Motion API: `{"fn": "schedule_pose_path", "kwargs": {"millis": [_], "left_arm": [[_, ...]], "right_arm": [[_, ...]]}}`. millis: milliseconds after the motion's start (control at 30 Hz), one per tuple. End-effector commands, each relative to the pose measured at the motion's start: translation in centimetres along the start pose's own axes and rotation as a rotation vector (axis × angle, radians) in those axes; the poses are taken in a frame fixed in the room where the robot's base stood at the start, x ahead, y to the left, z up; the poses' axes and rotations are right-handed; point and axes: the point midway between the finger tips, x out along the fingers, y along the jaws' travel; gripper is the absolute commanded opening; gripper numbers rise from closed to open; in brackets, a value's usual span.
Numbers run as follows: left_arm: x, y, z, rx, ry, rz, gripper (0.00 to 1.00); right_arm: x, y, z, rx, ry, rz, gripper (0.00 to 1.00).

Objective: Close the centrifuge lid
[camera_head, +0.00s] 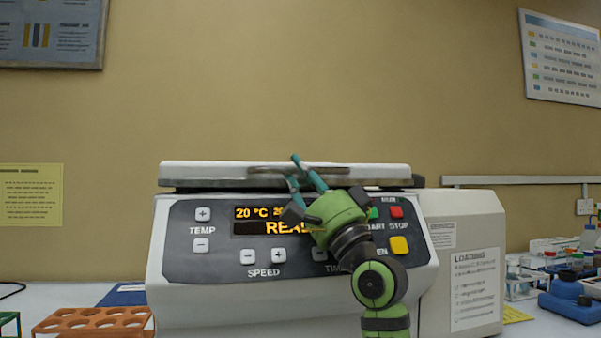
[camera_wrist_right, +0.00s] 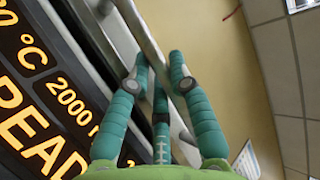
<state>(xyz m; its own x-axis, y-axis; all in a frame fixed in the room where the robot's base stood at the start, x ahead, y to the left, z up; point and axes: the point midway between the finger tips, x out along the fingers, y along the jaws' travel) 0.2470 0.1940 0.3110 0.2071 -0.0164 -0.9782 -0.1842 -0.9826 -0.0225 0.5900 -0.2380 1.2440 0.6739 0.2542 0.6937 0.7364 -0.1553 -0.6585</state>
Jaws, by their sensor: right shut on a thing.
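The centrifuge (camera_head: 290,300) stands in the middle of the head view, with its lit display reading 20 °C and part of a READY-like word. Its pale lid (camera_head: 215,172) lies flat and level across the top, with a dark band under its front edge. I cannot tell if it is latched. My right gripper (camera_head: 303,172) reaches up in front of the panel, with its teal fingers at the lid's front edge. In the right wrist view the fingers (camera_wrist_right: 158,72) are shut on the lid edge (camera_wrist_right: 140,28). My left gripper is not in view.
An orange tube rack (camera_head: 95,318) stands at the lower left, near a blue folder (camera_head: 122,294). Blue equipment (camera_head: 572,300) and bottles stand farther right. The space above the lid is free.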

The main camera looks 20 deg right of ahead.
Motion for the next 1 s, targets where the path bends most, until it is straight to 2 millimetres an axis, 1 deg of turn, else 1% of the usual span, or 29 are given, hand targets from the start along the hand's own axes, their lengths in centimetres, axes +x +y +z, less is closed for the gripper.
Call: {"fn": "schedule_pose_path", "kwargs": {"millis": [33,133,167,200,233,567,667,767,833,1000], "left_arm": [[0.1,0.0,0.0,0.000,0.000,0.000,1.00],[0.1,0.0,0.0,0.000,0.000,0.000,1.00],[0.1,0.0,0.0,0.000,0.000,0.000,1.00],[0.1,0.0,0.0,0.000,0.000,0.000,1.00],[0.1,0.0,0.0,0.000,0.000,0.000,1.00],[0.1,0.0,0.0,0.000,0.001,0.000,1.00],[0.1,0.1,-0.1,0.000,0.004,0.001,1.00],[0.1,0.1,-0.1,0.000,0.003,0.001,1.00],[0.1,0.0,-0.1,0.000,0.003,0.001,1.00],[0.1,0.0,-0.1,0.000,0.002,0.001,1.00]], "right_arm": [[-0.1,0.7,0.3,0.003,-0.007,0.014,0.00],[-0.1,0.7,0.3,0.003,-0.007,0.015,0.00],[-0.1,0.7,0.3,0.003,-0.007,0.015,0.25],[-0.1,0.7,0.3,0.003,-0.007,0.015,0.41],[-0.1,0.7,0.3,0.003,-0.007,0.015,0.46],[-0.1,0.6,0.2,0.002,-0.004,0.012,0.46],[-0.3,0.6,0.2,0.001,-0.004,0.012,0.46],[-1.3,0.5,0.1,0.000,-0.004,0.011,0.46],[-2.5,0.5,0.1,-0.001,-0.003,0.010,0.46],[-6.2,0.4,0.1,-0.002,-0.002,0.010,0.46]]}}
